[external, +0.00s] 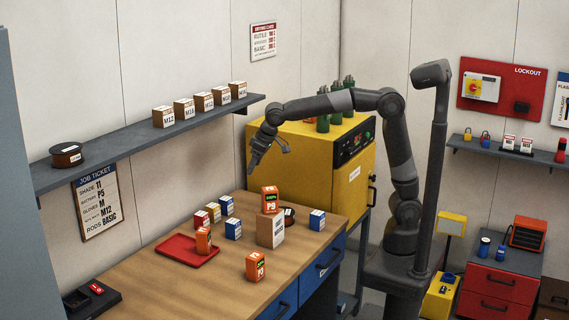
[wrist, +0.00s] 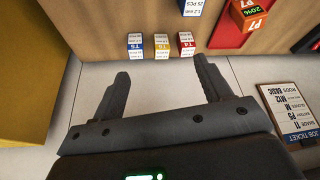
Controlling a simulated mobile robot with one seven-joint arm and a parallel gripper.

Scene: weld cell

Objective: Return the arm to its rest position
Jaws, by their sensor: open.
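My arm (external: 398,150) reaches left from its base, past the front of the yellow cabinet, with its forearm bent down at the wrist. My gripper (external: 253,167) points down, above the back of the workbench (external: 165,260), clear of the boxes. In the wrist view my gripper (wrist: 160,82) has its two fingers spread wide with nothing between them. Beyond the fingertips stand three small boxes: blue (wrist: 134,45), yellow (wrist: 161,45) and red (wrist: 186,44).
A yellow cabinet (external: 300,150) with green bottles on top stands close beside the arm. A wall shelf (external: 110,157) with several boxes is to the left. The bench holds a red tray (external: 174,256), orange batteries (external: 256,267) and a cardboard box (external: 270,232).

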